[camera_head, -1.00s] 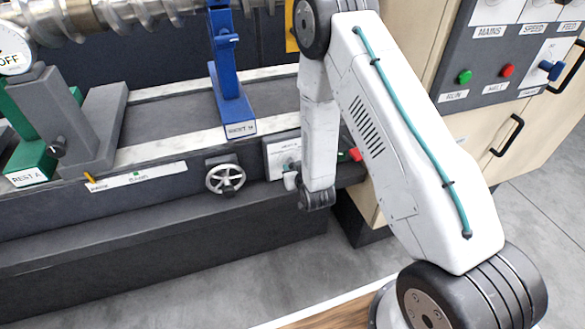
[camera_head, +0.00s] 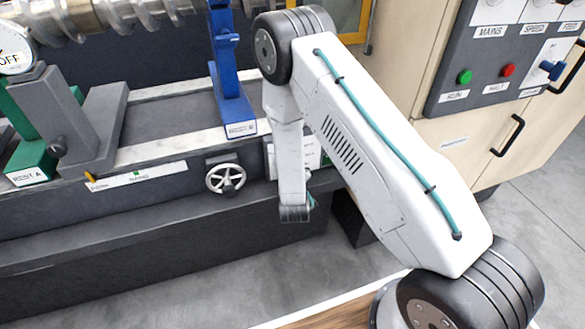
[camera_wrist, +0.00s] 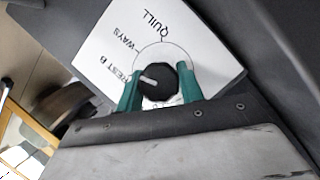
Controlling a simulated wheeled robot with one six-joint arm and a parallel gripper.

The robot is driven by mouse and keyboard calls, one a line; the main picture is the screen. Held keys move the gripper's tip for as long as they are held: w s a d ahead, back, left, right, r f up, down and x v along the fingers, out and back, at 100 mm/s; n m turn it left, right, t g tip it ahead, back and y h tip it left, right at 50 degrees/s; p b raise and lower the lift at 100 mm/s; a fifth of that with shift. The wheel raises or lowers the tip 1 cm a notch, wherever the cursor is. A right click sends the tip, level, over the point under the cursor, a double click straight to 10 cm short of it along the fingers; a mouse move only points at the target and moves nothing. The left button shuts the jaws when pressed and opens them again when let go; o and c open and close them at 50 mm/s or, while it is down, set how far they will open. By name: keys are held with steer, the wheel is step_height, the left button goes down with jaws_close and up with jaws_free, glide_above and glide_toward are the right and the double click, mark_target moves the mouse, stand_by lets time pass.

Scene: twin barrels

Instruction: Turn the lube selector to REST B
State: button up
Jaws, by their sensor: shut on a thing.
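The lube selector (camera_wrist: 160,82) is a round black knob with a white pointer line on a white plate (camera_wrist: 105,30) in the wrist view. The plate reads QUILL, WAYS and REST B around the knob. The pointer points left in the picture, roughly toward the REST B lettering, close to one finger. My gripper (camera_wrist: 160,70) has its two teal fingers on either side of the knob, shut on it. In the head view my arm hides the knob; part of the white plate (camera_head: 310,150) shows beside it.
A handwheel (camera_head: 226,178) is left of the plate. A blue rest (camera_head: 233,105) and a green rest marked REST A (camera_head: 28,172) stand on the bed. A control panel (camera_head: 490,75) with green and red buttons is at the right.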

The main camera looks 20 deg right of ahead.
steer(key=shift+a+n+t+h, duration=0.1)
steer(key=shift+n+t+h, duration=0.55)
steer(key=shift+n, duration=1.15)
steer(key=o, duration=1)
steer(key=v, duration=0.7)
steer(key=shift+s+a, duration=0.15)
steer(key=shift+s, duration=0.2)
